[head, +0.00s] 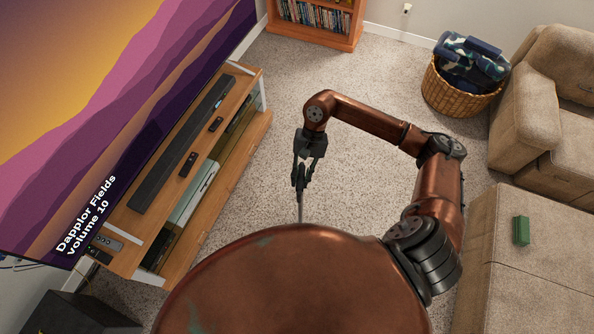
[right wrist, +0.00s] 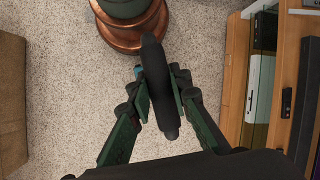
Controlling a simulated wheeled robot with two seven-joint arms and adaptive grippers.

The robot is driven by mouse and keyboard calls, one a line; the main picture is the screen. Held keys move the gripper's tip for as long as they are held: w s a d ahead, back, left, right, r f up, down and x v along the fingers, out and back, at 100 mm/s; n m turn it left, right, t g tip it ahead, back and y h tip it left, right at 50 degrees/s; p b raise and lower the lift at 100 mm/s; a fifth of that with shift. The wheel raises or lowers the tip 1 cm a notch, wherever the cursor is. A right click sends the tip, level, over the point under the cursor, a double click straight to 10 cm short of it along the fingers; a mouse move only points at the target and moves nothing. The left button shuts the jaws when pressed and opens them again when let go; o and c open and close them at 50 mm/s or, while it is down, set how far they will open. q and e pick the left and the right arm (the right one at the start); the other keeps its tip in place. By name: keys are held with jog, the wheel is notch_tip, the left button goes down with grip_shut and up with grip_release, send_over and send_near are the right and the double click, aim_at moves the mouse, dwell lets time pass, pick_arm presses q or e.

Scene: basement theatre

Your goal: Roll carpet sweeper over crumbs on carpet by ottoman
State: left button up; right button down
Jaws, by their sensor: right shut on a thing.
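My right gripper (head: 299,182) is over the carpet, left of the middle in the head view, shut on the dark handle of the carpet sweeper. A thin grey shaft of the sweeper (head: 300,208) runs down from it and goes out of sight behind my copper body. In the right wrist view the thick black handle (right wrist: 153,75) lies between the two fingers. The sweeper's head is hidden. The beige ottoman (head: 520,285) is at the lower right, well apart from the gripper. No crumbs can be made out on the carpet (head: 300,75). My left gripper is not in view.
A wooden TV stand (head: 232,150) with a soundbar (head: 180,145) and remotes runs along the left under a large screen. A green box (head: 521,231) sits on the ottoman. A basket (head: 455,98), sofa (head: 530,110) and bookcase (head: 310,25) stand farther back. Open carpet lies between.

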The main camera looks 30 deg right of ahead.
pick_arm(q)
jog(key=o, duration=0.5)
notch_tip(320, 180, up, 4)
jog(key=p, duration=0.3)
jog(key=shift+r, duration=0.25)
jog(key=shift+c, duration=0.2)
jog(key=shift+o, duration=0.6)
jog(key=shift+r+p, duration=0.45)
jog(key=shift+p, duration=0.15)
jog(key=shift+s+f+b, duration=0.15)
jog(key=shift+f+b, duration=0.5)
pick_arm(e)
jog(key=shift+s+d+f+m+t, duration=0.15)
jog(key=shift+s+d+f+m, duration=0.1)
jog(key=shift+f+m, duration=0.4)
jog(key=shift+s+d+f+m+t, duration=0.25)
jog(key=shift+f+m, duration=0.25)
jog(key=shift+f, duration=0.25)
jog(key=shift+s+d+f+m+t, duration=0.1)
jog(key=shift+s+d+f+m, duration=0.15)
jog(key=shift+f+m, duration=0.4)
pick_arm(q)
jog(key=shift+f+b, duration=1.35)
pick_arm(e)
jog(key=shift+s+f, duration=0.15)
jog(key=shift+f, duration=1)
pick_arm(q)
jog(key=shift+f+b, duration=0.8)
